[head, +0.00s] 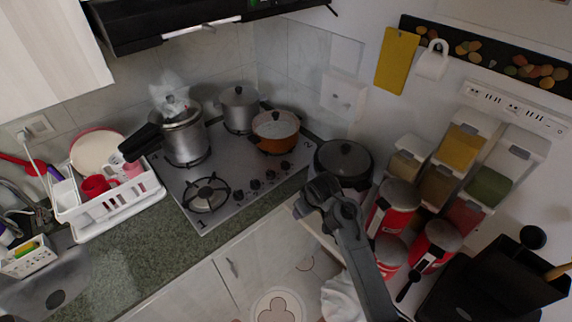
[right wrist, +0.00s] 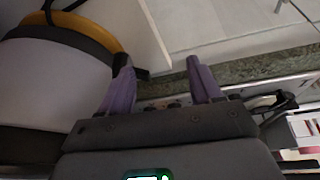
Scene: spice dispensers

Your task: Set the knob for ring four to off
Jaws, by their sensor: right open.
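The cooktop (head: 223,160) is a grey plate set in the counter. A row of small dark knobs (head: 256,184) runs along its front edge. I cannot read which knob belongs to ring four, nor its setting. My right gripper (head: 315,196) is to the right of the knobs, by the cooktop's front right corner, apart from them. In the right wrist view its two purple fingers (right wrist: 162,86) are open with nothing between them. Dark knob-like shapes show low between the fingers, partly hidden by the gripper body. My left gripper is not in view.
A pressure cooker (head: 184,137), a grey pot (head: 239,108) and an orange pan (head: 275,130) stand on the cooktop. The front left burner (head: 206,193) is bare. A dark lidded pot (head: 343,163) stands close behind my right gripper. Red canisters (head: 436,246) stand right of my arm.

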